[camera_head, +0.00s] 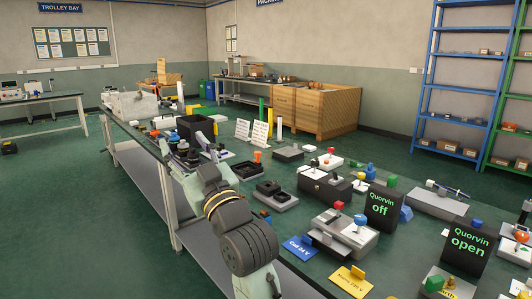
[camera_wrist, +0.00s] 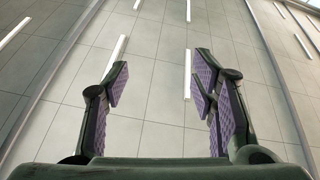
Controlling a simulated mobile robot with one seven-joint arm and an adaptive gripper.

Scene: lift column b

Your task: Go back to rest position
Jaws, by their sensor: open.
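My gripper (camera_wrist: 158,82) shows in the wrist view with its two purple-padded fingers spread wide apart. Nothing is between them, and the camera looks up past them at the ceiling. In the head view my arm rises from the bottom centre in front of the long workbench. The gripper end lies near the dark round parts around the upper end of the arm, and its fingers are hard to make out there.
The workbench holds many devices, including a dark box (camera_head: 325,186) and a "Quorvin off" sign (camera_head: 383,209). A "Quorvin open" sign (camera_head: 467,247) stands at right. A wooden crate (camera_head: 335,108) and blue shelving (camera_head: 458,85) stand behind. Green floor (camera_head: 60,200) is clear at left.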

